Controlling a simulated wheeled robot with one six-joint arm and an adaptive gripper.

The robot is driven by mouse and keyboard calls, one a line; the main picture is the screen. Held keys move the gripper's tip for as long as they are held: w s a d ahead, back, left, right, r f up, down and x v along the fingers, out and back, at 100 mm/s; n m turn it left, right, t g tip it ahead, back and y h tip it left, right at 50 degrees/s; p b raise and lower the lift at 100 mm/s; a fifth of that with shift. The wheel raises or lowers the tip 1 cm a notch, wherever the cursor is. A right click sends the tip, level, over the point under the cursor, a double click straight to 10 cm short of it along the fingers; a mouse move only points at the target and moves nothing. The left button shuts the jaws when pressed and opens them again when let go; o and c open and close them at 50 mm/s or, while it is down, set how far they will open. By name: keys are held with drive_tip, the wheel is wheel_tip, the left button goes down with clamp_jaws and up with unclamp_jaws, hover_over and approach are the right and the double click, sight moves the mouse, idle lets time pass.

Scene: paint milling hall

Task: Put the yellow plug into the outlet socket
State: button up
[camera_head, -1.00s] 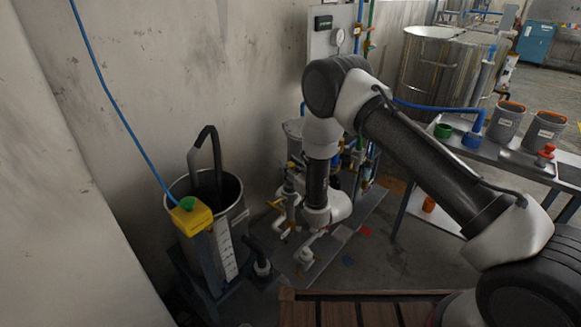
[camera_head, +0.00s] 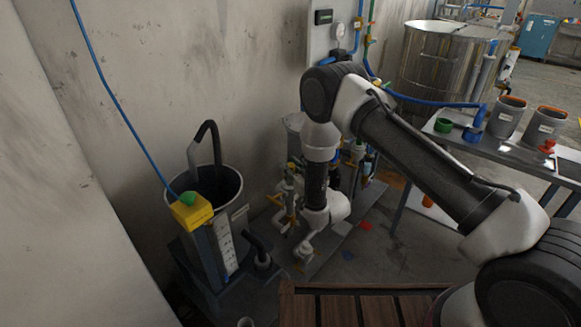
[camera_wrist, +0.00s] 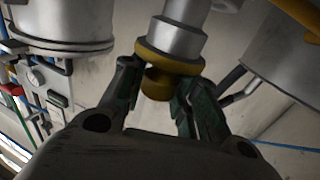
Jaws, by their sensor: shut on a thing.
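In the wrist view my gripper (camera_wrist: 159,84) is shut on the yellow plug (camera_wrist: 157,86), whose dark yellow knob shows between the green fingers. Right above the knob is a wider yellow ring (camera_wrist: 170,60) against the end of a grey stepped pipe (camera_wrist: 178,35), which looks like the outlet socket. I cannot tell whether the ring belongs to the plug or the pipe, or how deep the plug sits. In the head view my wrist is low among the pipework by the wall; the fingers and plug cannot be made out there.
A steel vessel (camera_wrist: 60,25) is at the upper left of the wrist view. In the head view, a bucket (camera_head: 232,200) with a yellow box (camera_head: 192,212) stands left of my arm. A bench (camera_head: 500,153) with cups and a large tank (camera_head: 440,65) are right. Pipes and valves crowd my wrist.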

drive_tip(key=shift+f, duration=0.2)
idle(0.3)
drive_tip(key=shift+f, duration=1.15)
drive_tip(key=shift+f, duration=0.1)
drive_tip(key=o, duration=1.2)
drive_tip(key=v, duration=1.2)
